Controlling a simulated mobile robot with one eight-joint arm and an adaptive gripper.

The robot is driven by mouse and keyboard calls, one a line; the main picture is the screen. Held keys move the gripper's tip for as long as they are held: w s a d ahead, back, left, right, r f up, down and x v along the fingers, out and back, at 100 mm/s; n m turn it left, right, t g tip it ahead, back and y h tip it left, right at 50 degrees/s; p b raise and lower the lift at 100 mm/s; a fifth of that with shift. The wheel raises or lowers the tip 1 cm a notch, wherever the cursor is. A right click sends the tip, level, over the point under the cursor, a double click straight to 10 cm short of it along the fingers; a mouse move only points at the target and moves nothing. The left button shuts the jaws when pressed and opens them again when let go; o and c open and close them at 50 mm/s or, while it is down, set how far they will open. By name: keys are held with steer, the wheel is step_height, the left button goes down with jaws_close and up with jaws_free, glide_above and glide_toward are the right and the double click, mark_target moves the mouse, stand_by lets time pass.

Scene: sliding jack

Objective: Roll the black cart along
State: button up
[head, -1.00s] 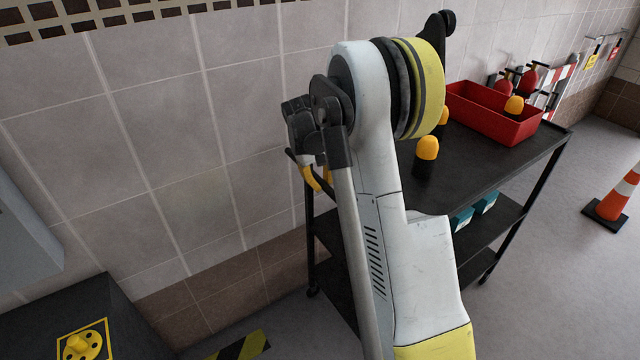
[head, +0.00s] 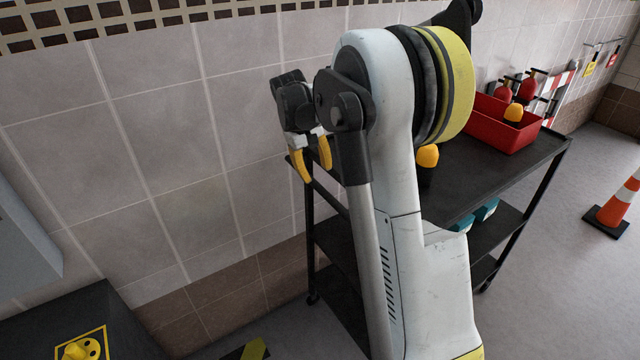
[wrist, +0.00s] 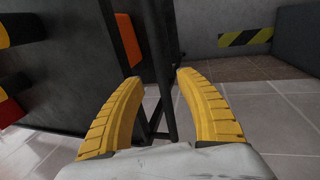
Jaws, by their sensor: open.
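The black cart (head: 500,172) stands along the tiled wall, with a top and lower shelves. Its near left end has a dark handle bar (head: 330,197), partly hidden by my arm. My gripper (head: 317,174), with yellow fingers, is open above and at this near end of the cart. In the wrist view a dark upright bar (wrist: 162,50) of the cart shows between and beyond the open fingertips (wrist: 160,76). I cannot tell whether either finger touches it. My arm hides much of the cart's near side.
A red bin (head: 510,135) and a yellow-capped item (head: 427,157) sit on the cart top; teal boxes (head: 486,209) lie below. A traffic cone (head: 616,206) stands right on open floor. A dark box with a yellow panel (head: 85,345) is at lower left.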

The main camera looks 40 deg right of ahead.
steer(key=shift+v, duration=1.8)
